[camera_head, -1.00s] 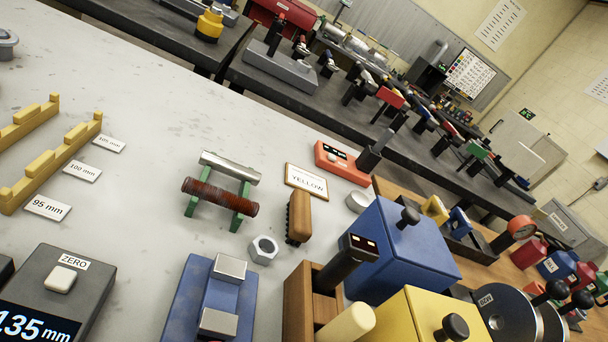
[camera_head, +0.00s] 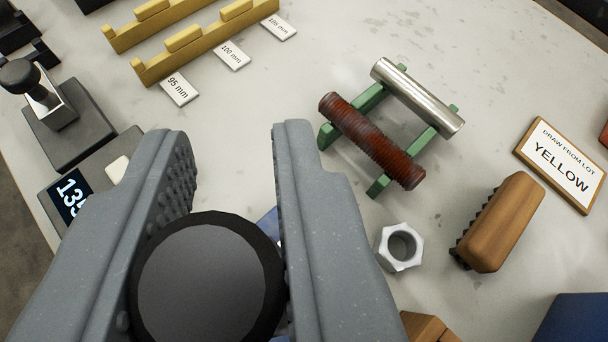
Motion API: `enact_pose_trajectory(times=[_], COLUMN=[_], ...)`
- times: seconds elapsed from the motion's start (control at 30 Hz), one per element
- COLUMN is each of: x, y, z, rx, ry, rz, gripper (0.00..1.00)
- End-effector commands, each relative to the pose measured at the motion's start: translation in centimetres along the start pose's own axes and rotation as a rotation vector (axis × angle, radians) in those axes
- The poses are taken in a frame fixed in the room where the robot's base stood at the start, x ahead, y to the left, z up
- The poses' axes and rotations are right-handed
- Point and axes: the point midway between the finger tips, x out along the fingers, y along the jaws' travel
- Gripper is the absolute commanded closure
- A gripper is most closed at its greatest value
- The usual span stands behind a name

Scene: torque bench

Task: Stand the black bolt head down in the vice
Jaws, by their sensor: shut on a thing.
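My gripper (camera_head: 228,155) fills the lower left, its two ridged grey fingers shut on a round black piece, which I take for the black bolt (camera_head: 210,285). I see it end-on, as a dark rim around a flat grey face. I cannot tell whether this end is the head, and the rest of its length is hidden. The blue vice (camera_head: 268,222) is almost wholly hidden behind the held piece and the right finger; only a small blue patch shows. I cannot tell how far the bolt is from the vice.
Right of the right finger lie a silver nut (camera_head: 399,247), a wooden brush (camera_head: 500,222) and a green rack (camera_head: 378,185) with a rusty threaded rod and a smooth rod. A YELLOW sign (camera_head: 560,165) stands right. The display box (camera_head: 72,190) is left, yellow holders (camera_head: 205,45) behind.

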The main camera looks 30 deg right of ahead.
Motion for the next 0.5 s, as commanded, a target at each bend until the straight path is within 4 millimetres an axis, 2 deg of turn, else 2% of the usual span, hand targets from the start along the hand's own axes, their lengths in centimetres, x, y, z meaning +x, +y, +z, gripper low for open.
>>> enact_pose_trajectory(times=[0.33,0.5], x=[-0.2,0.7], y=[0.0,-0.1], z=[-0.1,1.6], rx=[-0.004,-0.006], ry=[-0.002,-0.001], rz=[-0.013,-0.015], gripper=[1.0,1.0])
